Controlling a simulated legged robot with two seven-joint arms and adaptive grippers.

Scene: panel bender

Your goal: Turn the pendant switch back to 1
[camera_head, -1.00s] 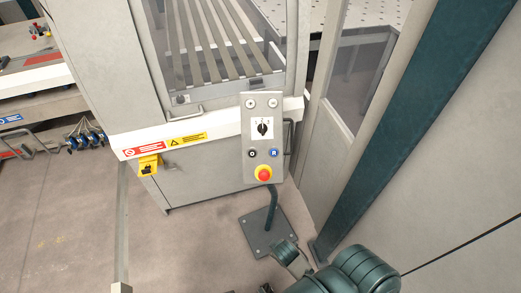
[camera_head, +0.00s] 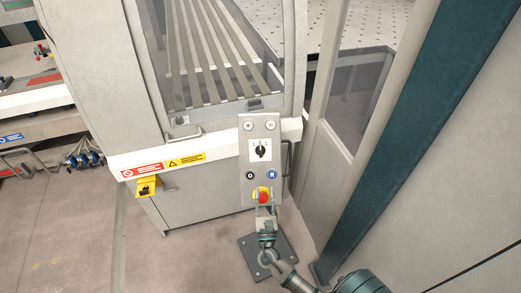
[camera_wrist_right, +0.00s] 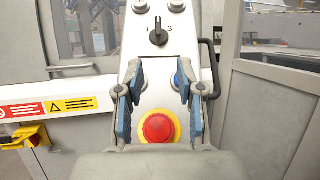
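The pendant (camera_head: 259,177) is an upright grey panel on a post. Its black rotary switch (camera_head: 260,153) sits on a white plate in the upper half. In the right wrist view the switch (camera_wrist_right: 158,33) stands about upright, between the marks 1 on the left and 3 on the right. My right gripper (camera_head: 264,207) is in front of the pendant's lower end, below the switch. In the wrist view its two fingers (camera_wrist_right: 161,80) are apart with nothing between them, and the switch lies beyond their tips. My left gripper is not in view.
A dark handle (camera_head: 287,157) is right of the panel.

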